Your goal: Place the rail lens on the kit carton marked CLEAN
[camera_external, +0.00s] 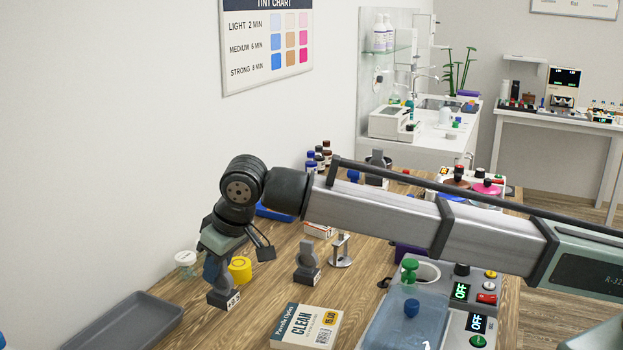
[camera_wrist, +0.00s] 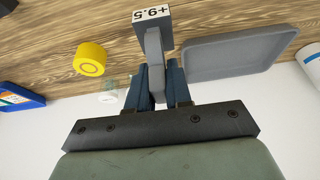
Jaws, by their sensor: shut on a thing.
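My gripper (camera_external: 213,271) points down over the wooden table at the left and is shut on a grey rail lens (camera_external: 221,294) with a white label. In the wrist view the gripper fingers (camera_wrist: 158,80) stand on both sides of the rail lens (camera_wrist: 153,42), whose label reads +9.5. I cannot tell whether its foot touches the table. The kit carton marked CLEAN (camera_external: 303,328) lies flat at the front, right of the held lens and apart from it. Its visible top is bare. A second, similar grey lens (camera_external: 307,262) stands upright behind the carton.
A grey tray (camera_external: 128,325) lies left of the gripper; it also shows in the wrist view (camera_wrist: 240,52). A yellow tub (camera_external: 240,269) and a white-lidded jar (camera_external: 186,259) stand close behind. A metal stand (camera_external: 340,252) and a blue-topped box (camera_external: 403,322) stand rightward.

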